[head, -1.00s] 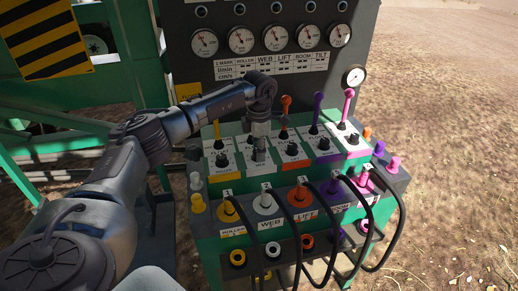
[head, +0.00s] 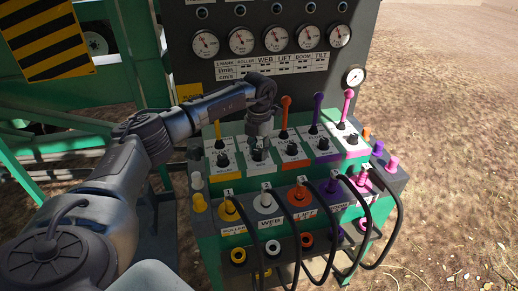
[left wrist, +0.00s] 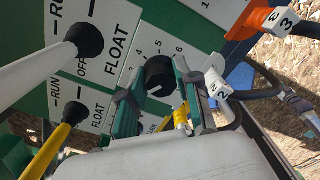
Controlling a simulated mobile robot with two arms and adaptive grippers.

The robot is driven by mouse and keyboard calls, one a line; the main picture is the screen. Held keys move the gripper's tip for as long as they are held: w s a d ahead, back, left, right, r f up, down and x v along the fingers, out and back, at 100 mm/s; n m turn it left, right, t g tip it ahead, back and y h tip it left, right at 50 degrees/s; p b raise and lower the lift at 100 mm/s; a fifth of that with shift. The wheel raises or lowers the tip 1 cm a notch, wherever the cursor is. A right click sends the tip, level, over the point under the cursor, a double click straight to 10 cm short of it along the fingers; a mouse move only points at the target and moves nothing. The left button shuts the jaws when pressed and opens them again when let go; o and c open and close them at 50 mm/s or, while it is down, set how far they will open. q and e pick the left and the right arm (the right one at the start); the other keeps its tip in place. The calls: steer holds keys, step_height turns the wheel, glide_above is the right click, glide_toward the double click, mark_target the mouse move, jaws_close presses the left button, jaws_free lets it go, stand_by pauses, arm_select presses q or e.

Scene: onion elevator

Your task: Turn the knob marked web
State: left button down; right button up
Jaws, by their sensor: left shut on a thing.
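The web knob is a black round knob (left wrist: 158,72) in the left wrist view, on a white plate with numbers around it. It sits in the white section of the sloped green control panel, above the WEB label (head: 269,223). My left gripper (head: 259,149) comes down over it from above and mostly hides it in the head view. In the left wrist view its two fingers (left wrist: 155,90) stand on either side of the knob, shut on it. My right gripper is in neither view.
Yellow (head: 218,129), orange (head: 286,103), purple (head: 318,102) and pink (head: 348,98) levers stand behind the knob row. A white lever (left wrist: 35,77) is close to the gripper. Black hoses (head: 295,240) hang from coloured plugs in front. Gauges (head: 274,40) line the panel behind.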

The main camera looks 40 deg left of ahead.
mark_target(259, 150)
arm_select(q)
steer(key=shift+r+n, duration=0.1)
steer(key=shift+n, duration=0.2)
steer(key=c, duration=0.8)
jaws_free()
step_height(259, 150, up, 12)
steer(key=shift+f, duration=0.1)
